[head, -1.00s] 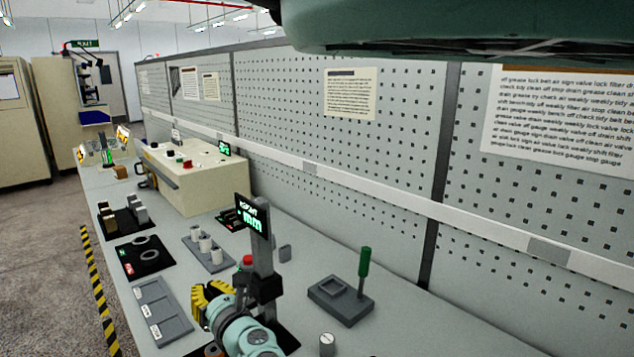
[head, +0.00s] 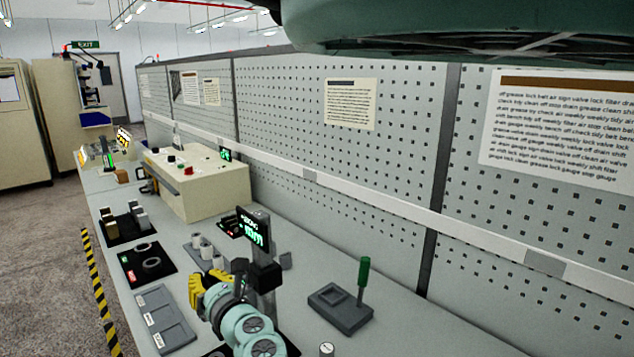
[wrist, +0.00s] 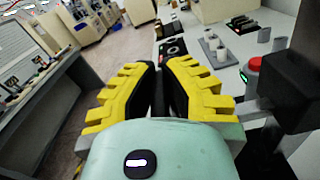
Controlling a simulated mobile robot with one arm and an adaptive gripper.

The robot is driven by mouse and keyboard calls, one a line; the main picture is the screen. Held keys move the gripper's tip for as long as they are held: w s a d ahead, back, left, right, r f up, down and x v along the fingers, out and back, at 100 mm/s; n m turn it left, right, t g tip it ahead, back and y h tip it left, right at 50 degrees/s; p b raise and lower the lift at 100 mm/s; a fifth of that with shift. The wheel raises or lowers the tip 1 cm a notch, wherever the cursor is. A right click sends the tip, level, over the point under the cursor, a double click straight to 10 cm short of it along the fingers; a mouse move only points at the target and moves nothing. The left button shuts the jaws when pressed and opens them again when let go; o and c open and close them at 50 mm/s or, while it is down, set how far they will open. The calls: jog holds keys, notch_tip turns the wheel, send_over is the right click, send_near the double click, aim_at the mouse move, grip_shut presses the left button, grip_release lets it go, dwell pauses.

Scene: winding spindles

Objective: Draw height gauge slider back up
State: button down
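The height gauge stands on the bench in the head view, with a grey column (head: 266,302) and a lit display (head: 255,228) at its top. Its black slider (head: 265,275) sits on the upper column, a little below the display. The slider also shows at the right of the wrist view (wrist: 292,90), with a grey arm (wrist: 262,106) reaching toward my right finger. My gripper (head: 197,283) is just left of the slider. In the wrist view its yellow fingers (wrist: 161,68) are nearly together, with nothing visible between them. Whether a finger touches the arm I cannot tell.
A grey block with a green-handled lever (head: 363,275) stands right of the gauge. Grey trays (head: 165,320) and white cylinders on a plate lie to the left. A red button (wrist: 255,65) is behind the arm in the wrist view. A pegboard wall (head: 390,160) closes the back.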

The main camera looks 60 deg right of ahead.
jog(key=shift+w+r+p, duration=0.1)
jog(key=shift+r+p, duration=0.75)
jog(key=shift+r, duration=1.1)
jog(key=c, duration=1)
grip_release()
jog(key=shift+f, duration=0.1)
jog(key=shift+s+f+b, duration=0.1)
jog(key=shift+s+b, duration=0.2)
jog(key=shift+s, duration=0.35)
jog(key=b+v, duration=0.1)
jog(key=v, duration=0.2)
jog(key=shift+s, duration=0.2)
jog(key=b+v, duration=0.1)
jog(key=v, duration=0.1)
jog(key=shift+s+a, duration=0.2)
jog(key=shift+s, duration=0.1)
